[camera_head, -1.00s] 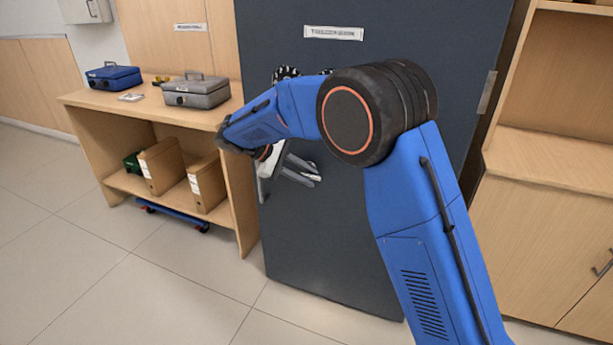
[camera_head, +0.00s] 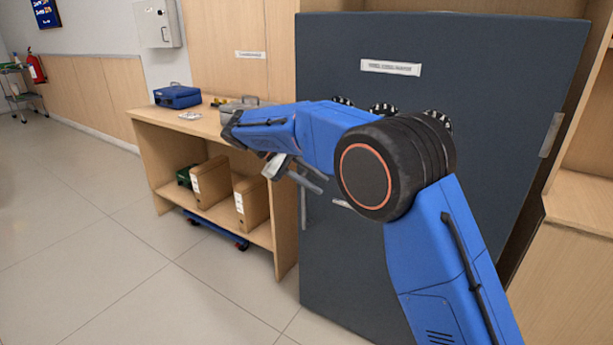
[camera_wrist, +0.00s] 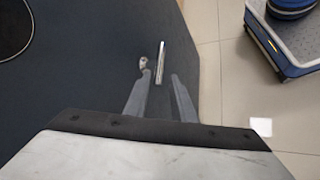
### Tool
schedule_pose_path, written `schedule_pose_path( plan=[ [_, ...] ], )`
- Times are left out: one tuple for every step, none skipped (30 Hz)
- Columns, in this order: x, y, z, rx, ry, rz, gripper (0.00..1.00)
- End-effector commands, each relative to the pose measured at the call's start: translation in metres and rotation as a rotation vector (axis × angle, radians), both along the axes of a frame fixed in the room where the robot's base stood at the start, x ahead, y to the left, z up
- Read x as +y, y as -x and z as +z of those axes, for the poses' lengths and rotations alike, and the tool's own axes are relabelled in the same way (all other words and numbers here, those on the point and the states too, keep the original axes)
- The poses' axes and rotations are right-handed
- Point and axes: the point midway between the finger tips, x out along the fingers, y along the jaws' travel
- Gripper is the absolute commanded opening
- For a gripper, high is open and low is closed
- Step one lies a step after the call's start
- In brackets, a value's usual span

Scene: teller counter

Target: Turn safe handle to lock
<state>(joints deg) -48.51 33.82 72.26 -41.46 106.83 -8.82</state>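The dark grey safe door (camera_head: 450,140) stands upright, with several black dials (camera_head: 433,118) partly behind my arm. A slim upright metal bar (camera_head: 303,208) is near its left edge, and a small pale piece (camera_head: 341,204) shows beside my elbow. My arm hides much of the handle area. My gripper (camera_head: 312,180) is in front of the door's left part, fingers apart. In the wrist view my gripper (camera_wrist: 159,90) is open and empty. A silver bar (camera_wrist: 161,62) lies ahead, between the finger lines, and a short metal stub (camera_wrist: 143,65) is beside the left fingertip. I cannot see contact.
A wooden counter (camera_head: 200,122) stands left of the safe, carrying a blue cash box (camera_head: 178,96) and a grey box (camera_head: 238,105) partly behind my arm. A wooden cabinet (camera_head: 585,240) is at right. The tiled floor (camera_head: 120,250) at left is clear.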

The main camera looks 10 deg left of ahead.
Motion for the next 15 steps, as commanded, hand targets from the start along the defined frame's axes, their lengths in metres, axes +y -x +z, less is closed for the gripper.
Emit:
schedule_pose_path(
  plan=[
    [0.007, 0.001, 0.004, 0.000, -0.001, 0.002, 0.23],
    [0.011, 0.002, 0.006, 0.000, -0.001, 0.002, 0.23],
    [0.014, 0.003, 0.010, 0.000, -0.001, 0.002, 0.23],
    [0.017, 0.003, 0.012, 0.000, 0.000, 0.002, 0.23],
    [0.019, 0.004, 0.014, 0.000, 0.000, 0.002, 0.23],
    [0.021, 0.004, 0.016, 0.000, -0.001, 0.002, 0.23],
    [0.022, 0.004, 0.017, 0.000, -0.001, 0.002, 0.23],
    [0.023, 0.005, 0.018, 0.001, -0.001, 0.001, 0.23],
    [0.024, 0.005, 0.019, 0.001, 0.000, 0.001, 0.23],
    [0.025, 0.005, 0.019, 0.001, 0.000, 0.001, 0.23],
    [0.025, 0.005, 0.020, 0.001, 0.000, 0.001, 0.23],
    [0.026, 0.005, 0.020, 0.001, 0.000, 0.001, 0.23],
    [0.026, 0.005, 0.020, 0.001, 0.000, 0.001, 0.23],
    [0.026, 0.005, 0.020, 0.001, 0.000, 0.001, 0.23],
    [0.026, 0.005, 0.020, 0.001, 0.000, 0.001, 0.23]
  ],
)
